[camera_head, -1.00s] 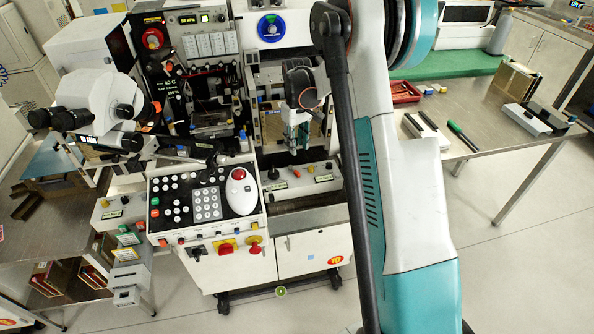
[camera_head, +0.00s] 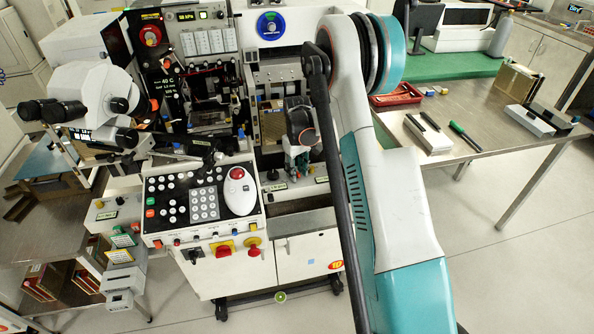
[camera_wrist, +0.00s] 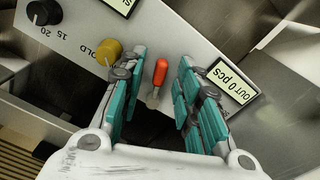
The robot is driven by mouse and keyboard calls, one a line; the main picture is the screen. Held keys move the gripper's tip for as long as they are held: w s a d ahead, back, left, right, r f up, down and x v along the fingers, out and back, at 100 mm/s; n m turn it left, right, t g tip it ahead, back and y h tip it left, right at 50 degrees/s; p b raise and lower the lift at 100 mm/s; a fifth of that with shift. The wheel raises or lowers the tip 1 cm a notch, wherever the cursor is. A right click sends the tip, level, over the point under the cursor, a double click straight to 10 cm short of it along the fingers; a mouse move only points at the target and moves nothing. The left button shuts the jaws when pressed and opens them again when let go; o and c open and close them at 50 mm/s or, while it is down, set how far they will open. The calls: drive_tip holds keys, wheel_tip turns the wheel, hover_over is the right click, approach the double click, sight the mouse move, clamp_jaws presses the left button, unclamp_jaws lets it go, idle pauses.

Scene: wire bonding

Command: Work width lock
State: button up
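A small lever with an orange-red cap (camera_wrist: 160,70) and a silver stem stands on a light grey panel (camera_wrist: 187,45) in the wrist view. My gripper (camera_wrist: 162,60) is open, its teal fingers on either side of the lever in the picture. I see gaps between the cap and both fingers; whether the fingertips reach its depth I cannot tell. In the head view my gripper (camera_head: 297,168) is low in front of the machine's lower right panel (camera_head: 291,190). The lever cannot be made out there. No writing naming the lever is readable.
Beside the lever are a yellow knob (camera_wrist: 108,52), a black knob (camera_wrist: 43,12) and a label reading "OUT 0 pcs" (camera_wrist: 232,83). The keypad console (camera_head: 200,200) with a white trackball unit is to the left. A side table (camera_head: 470,110) is to the right.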

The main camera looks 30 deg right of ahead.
clamp_jaws()
drive_tip(key=m, duration=0.1)
drive_tip(key=a+m, duration=0.1)
drive_tip(key=m, duration=0.3)
drive_tip(key=shift+a+b, duration=0.4)
unclamp_jaws()
